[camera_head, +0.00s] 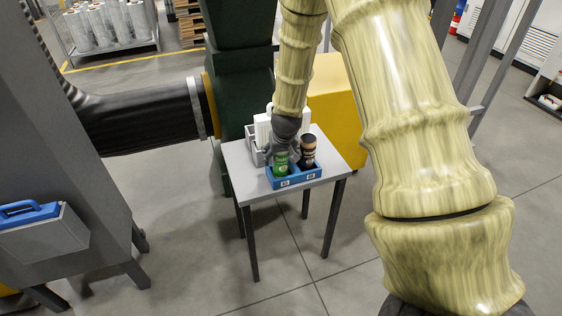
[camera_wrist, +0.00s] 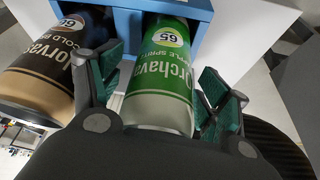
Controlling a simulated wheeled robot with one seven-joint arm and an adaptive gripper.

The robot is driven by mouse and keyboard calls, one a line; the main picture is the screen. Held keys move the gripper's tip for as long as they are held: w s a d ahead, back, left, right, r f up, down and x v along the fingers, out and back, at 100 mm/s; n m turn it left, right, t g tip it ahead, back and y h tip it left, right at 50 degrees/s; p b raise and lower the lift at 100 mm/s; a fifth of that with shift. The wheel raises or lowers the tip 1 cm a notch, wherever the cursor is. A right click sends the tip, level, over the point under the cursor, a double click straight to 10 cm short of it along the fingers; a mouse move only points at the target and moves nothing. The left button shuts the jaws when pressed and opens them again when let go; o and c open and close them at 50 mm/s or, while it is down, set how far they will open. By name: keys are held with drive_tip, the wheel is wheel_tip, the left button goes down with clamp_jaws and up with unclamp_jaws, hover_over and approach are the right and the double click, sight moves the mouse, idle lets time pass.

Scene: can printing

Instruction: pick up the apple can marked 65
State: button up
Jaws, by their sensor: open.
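The apple can is green with a pale lower end, "Apple Spritz" lettering and a round 65 label. It stands in a blue tray (camera_head: 294,181) on a small table, where the head view shows the can (camera_head: 281,164). In the wrist view the can (camera_wrist: 160,80) lies between the two fingers of my gripper (camera_wrist: 162,74), one on each side. My gripper is open, and I cannot tell whether either finger touches the can. In the head view my gripper (camera_head: 284,138) is right at the can and partly hides it.
A black and tan cold brew can (camera_wrist: 47,65) stands beside the apple can, close to my left finger; it also shows in the head view (camera_head: 308,150). Grey bins (camera_head: 254,150) stand behind the tray. The small table (camera_head: 240,178) has bare top around the tray.

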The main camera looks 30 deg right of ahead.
drive_tip(key=c, duration=0.8)
drive_tip(key=shift+r, duration=0.1)
